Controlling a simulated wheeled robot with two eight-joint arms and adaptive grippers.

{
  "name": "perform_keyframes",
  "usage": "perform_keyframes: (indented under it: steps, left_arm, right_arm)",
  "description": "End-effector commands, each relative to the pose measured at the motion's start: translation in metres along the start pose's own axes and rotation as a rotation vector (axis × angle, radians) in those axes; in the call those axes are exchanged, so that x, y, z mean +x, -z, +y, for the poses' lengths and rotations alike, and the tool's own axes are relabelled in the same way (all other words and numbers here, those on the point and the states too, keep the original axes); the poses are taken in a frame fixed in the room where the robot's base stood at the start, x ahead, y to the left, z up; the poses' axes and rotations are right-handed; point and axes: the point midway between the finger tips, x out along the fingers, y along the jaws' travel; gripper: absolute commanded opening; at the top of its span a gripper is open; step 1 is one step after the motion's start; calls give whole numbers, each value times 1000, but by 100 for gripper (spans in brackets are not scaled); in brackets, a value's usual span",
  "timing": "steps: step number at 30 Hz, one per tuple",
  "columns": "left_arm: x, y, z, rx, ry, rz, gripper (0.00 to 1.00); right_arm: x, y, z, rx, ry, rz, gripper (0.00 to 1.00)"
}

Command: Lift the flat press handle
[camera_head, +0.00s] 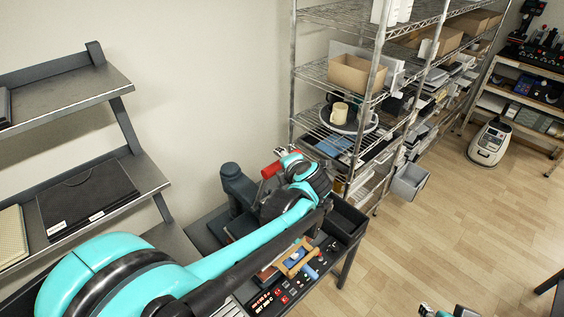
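A red grip (271,169), which looks like the press handle, shows just left of my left arm's far end. A dark upright body (236,182), likely part of the press, stands beside it; my arm hides most of the rest. My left gripper (281,153) is at the end of the teal arm, small and partly hidden, right by the red grip. I cannot tell whether it touches the grip or how its fingers stand. Part of my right gripper or wrist (428,310) shows at the bottom edge, apart from the press, fingers mostly out of frame.
The dark workbench (345,222) carries a panel of buttons (283,297) and an orange frame with blue parts (297,258). A wire rack (385,85) with boxes stands behind. A dark shelf unit (70,100) is at left. The wooden floor (450,235) at right is clear.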

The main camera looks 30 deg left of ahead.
Motion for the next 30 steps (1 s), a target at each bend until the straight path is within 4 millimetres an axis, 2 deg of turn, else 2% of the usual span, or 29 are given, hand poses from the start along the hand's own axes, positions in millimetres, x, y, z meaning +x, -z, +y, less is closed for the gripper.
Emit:
perform_keyframes:
  steps: [9, 15, 19, 30]
  left_arm:
    - [-69, 0, 0, 2, 1, -4, 49]
    - [-96, 0, 1, 1, 0, -1, 49]
    - [-102, 0, 1, 1, -1, -1, 49]
    - [-102, 1, 1, 0, -1, 0, 49]
  right_arm:
    - [0, 0, 0, 0, 0, 0, 40]
    - [0, 0, 0, 0, 0, 0, 40]
    - [0, 0, 0, 0, 0, 0, 40]
    - [0, 0, 0, 0, 0, 0, 40]
